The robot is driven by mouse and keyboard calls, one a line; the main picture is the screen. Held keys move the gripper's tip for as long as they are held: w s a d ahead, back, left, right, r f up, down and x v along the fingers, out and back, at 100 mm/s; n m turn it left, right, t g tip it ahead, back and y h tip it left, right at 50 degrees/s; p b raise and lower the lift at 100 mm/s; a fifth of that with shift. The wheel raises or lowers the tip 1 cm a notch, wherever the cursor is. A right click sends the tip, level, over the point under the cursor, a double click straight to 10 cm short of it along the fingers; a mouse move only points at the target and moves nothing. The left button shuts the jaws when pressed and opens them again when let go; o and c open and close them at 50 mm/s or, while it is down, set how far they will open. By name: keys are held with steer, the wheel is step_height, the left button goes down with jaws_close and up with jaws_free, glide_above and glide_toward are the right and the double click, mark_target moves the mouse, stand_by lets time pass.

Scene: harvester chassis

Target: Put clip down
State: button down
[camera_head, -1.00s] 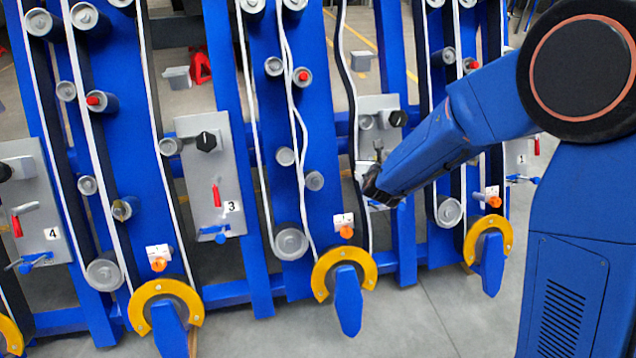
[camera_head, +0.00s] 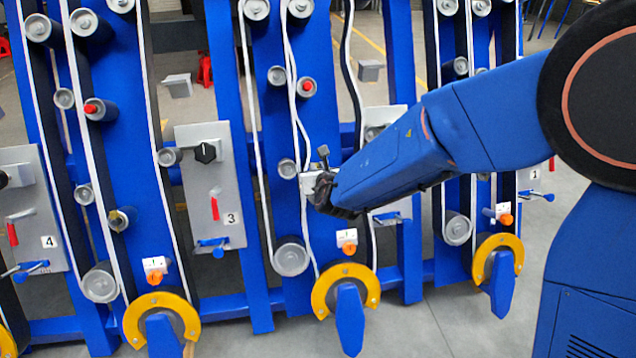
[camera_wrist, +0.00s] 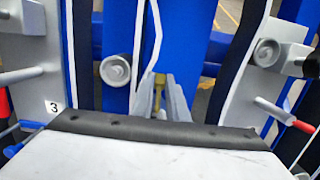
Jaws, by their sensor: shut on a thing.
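My gripper (camera_wrist: 161,98) shows at the middle of the wrist view, with its two grey fingers close together. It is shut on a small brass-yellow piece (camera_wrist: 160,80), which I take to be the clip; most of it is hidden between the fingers. In the head view my gripper's end (camera_head: 310,185) is in front of the blue upright that carries rollers and a white belt, right of the plate marked 3. The clip cannot be made out there. I cannot tell whether the clip touches anything.
The grey plate marked 3 (camera_head: 213,190) stands left, with a black knob and red and blue handles. Another grey plate (camera_head: 400,205) is partly behind my arm. A roller (camera_wrist: 116,70) and white belt are near my gripper. Yellow guard rings (camera_head: 346,292) stick out below.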

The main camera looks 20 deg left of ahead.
steer(key=shift+f, duration=2.25)
steer(key=shift+f, duration=0.6)
steer(key=c, duration=1.7)
jaws_free()
steer(key=shift+c, duration=0.2)
steer(key=shift+r, duration=0.1)
steer(key=shift+r, duration=0.25)
steer(key=v, duration=1.2)
steer(key=shift+r, duration=0.3)
